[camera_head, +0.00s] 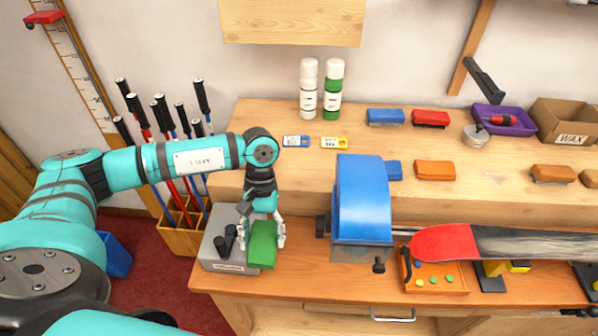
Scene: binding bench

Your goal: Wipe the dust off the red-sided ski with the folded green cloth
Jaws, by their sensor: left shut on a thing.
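The folded green cloth (262,245) is in my left gripper (262,236) near the left end of the bench. The gripper is shut on it, with fingers at both sides. The cloth is beside a grey box (218,250) with black knobs; I cannot tell whether it touches the box or bench. A ski (510,243) with a red tip and a dark, greyish-streaked body lies at the right, running out of the picture. Its red side edge is not clear here. My right gripper is not in view.
A blue machine (364,200) stands between the cloth and the ski. An orange tray (437,284) and a yellow-black clamp (508,268) are under the ski. Bottles, blocks and a wax box (566,120) stand on the raised shelf (270,115). Poles fill a wooden stand (182,236) at left.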

